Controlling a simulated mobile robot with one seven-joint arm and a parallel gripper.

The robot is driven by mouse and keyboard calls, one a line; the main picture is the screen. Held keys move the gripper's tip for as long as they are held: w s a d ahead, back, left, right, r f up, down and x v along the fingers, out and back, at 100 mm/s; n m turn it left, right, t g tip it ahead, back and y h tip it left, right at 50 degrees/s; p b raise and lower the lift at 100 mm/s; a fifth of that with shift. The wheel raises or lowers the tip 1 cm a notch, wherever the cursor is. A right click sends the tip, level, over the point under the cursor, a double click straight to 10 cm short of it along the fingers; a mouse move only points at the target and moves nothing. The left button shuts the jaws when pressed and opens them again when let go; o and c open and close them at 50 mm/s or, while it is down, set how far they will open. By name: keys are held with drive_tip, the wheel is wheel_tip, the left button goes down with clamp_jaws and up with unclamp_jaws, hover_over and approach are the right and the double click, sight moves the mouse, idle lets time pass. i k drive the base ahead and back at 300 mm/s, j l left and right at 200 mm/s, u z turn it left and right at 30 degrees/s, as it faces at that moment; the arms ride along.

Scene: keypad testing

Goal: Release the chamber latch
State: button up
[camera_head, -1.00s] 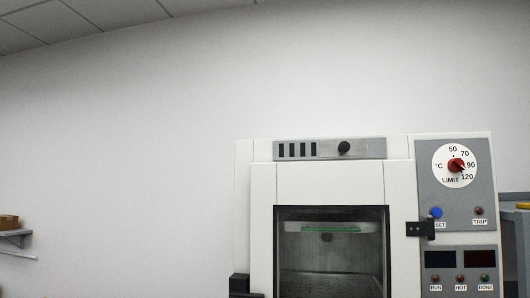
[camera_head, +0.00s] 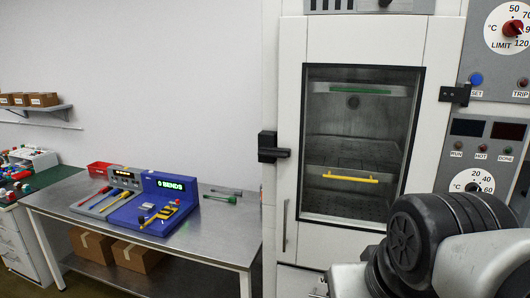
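The white chamber (camera_head: 430,45) stands at centre right, its windowed door (camera_head: 312,45) closed. A black latch (camera_head: 268,148) sits on the left edge of the door, with a short lever pointing right. A black bracket (camera_head: 455,94) sits at the door's right edge. Through the window I see a shelf with a green front strip (camera_head: 360,89) and a lower shelf with a yellow bar (camera_head: 350,178). My arm shows at the lower right, in front of the chamber. My gripper is not in view.
A steel table (camera_head: 215,222) to the left holds a blue keypad unit (camera_head: 135,214), a grey unit (camera_head: 126,179), a red bin (camera_head: 99,169) and tools. Cardboard boxes (camera_head: 138,256) lie beneath. The control panel (camera_head: 486,109) is right of the door. A wall shelf (camera_head: 55,110) holds boxes.

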sight(267, 151)
drive_tip(key=i+j, duration=0.15)
drive_tip(key=j, duration=0.2)
drive_tip(key=i+j, duration=0.1)
drive_tip(key=j, duration=0.3)
drive_tip(key=i+j, duration=0.15)
drive_tip(key=j, duration=0.65)
drive_tip(key=i+l, duration=0.1)
drive_tip(key=i+z, duration=0.05)
